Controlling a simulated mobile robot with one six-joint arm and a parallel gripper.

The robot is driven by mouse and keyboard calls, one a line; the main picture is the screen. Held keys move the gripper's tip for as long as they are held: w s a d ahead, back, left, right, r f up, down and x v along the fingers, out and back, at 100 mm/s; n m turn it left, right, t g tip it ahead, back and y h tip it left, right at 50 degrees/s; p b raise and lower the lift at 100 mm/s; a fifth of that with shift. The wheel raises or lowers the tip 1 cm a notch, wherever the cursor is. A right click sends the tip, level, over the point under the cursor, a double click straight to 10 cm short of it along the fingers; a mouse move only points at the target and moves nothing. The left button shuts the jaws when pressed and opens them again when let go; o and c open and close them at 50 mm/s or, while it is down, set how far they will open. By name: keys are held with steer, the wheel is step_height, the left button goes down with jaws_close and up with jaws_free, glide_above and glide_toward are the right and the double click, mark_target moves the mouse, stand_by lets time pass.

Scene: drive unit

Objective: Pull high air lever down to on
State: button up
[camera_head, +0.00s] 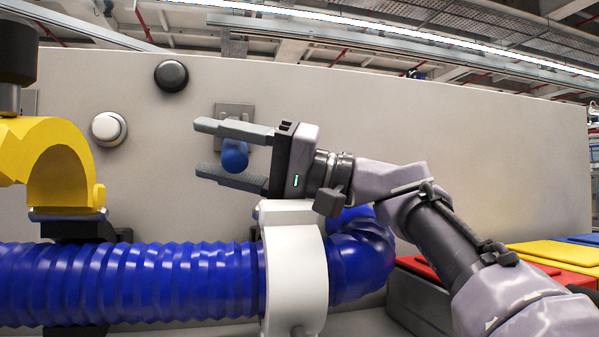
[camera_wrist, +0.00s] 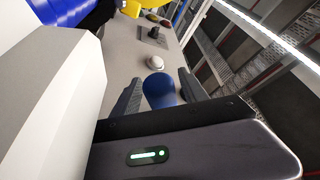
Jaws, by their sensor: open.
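The air lever shows as a rounded blue handle (camera_head: 235,157) in front of a square grey mounting plate (camera_head: 236,110) on the pale panel. My gripper (camera_head: 200,148) is open, with one finger above the handle and one below it in the head view. In the wrist view the blue handle (camera_wrist: 160,92) lies between the two open fingers (camera_wrist: 160,76), with a visible gap to the right finger. I cannot tell whether either finger touches it. The upper finger hides part of the plate, and the lever's pivot is not clear.
A white round button (camera_head: 108,128) and a black knob (camera_head: 171,76) sit left of the lever. A thick blue hose (camera_head: 130,282) with a white clamp (camera_head: 295,270) runs below my gripper. A yellow hooked part (camera_head: 50,160) stands at far left. The panel's right side is bare.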

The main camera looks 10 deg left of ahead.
steer(key=b+v, duration=0.2)
steer(key=v, duration=1.4)
steer(key=shift+w+d+f, duration=0.1)
steer(key=shift+d, duration=0.25)
